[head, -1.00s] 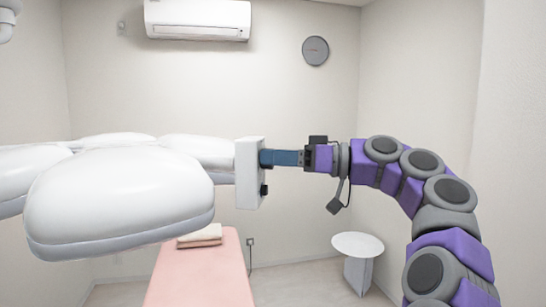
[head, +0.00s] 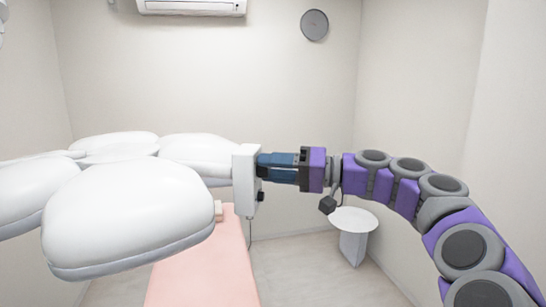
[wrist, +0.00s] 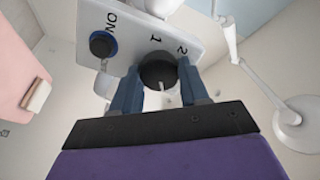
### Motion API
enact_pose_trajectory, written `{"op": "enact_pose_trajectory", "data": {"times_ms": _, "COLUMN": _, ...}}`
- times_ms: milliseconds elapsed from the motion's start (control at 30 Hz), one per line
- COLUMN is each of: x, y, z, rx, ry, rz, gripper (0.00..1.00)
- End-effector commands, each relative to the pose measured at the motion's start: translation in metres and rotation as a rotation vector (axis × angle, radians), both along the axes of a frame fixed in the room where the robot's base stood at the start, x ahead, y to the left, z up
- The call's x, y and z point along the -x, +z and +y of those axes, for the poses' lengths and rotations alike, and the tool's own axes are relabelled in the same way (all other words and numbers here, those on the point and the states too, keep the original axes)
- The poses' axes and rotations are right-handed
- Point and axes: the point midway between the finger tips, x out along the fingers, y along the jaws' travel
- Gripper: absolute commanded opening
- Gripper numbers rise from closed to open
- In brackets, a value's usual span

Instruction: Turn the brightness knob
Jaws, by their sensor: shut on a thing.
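The brightness knob (wrist: 159,66) is a dark round knob on the white control panel (wrist: 130,32), with the marks "1" and "2" beside it. A white pointer line shows on its face. My gripper (wrist: 158,76) has its blue fingers on both sides of the knob and is shut on it. In the head view my gripper (head: 264,168) reaches the right face of the panel (head: 245,180) from the right. There the fingers hide the knob. A dark button with a blue ring (wrist: 102,45), marked "ON", sits on the same panel.
Large white lamp lobes (head: 130,220) fill the left, joined to the panel. A pink treatment bed (head: 205,272) stands below. A small round white table (head: 353,220) stands to the right, under my arm. A wall air conditioner (head: 190,6) is at the back.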

Motion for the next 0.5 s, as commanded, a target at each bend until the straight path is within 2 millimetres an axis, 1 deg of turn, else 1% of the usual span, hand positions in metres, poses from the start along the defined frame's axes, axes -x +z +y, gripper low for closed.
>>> {"op": "enact_pose_trajectory", "data": {"times_ms": 33, "x": 0.0, "y": 0.0022, "z": -0.0003, "rx": -0.002, "ry": 0.0, "rz": 0.015, "gripper": 0.14}}
{"op": "enact_pose_trajectory", "data": {"times_ms": 200, "x": -0.0003, "y": 0.0011, "z": -0.0006, "rx": -0.009, "ry": -0.001, "rz": 0.05, "gripper": 0.14}}
{"op": "enact_pose_trajectory", "data": {"times_ms": 500, "x": -0.0003, "y": -0.0005, "z": -0.0004, "rx": -0.01, "ry": 0.0, "rz": 0.062, "gripper": 0.14}}
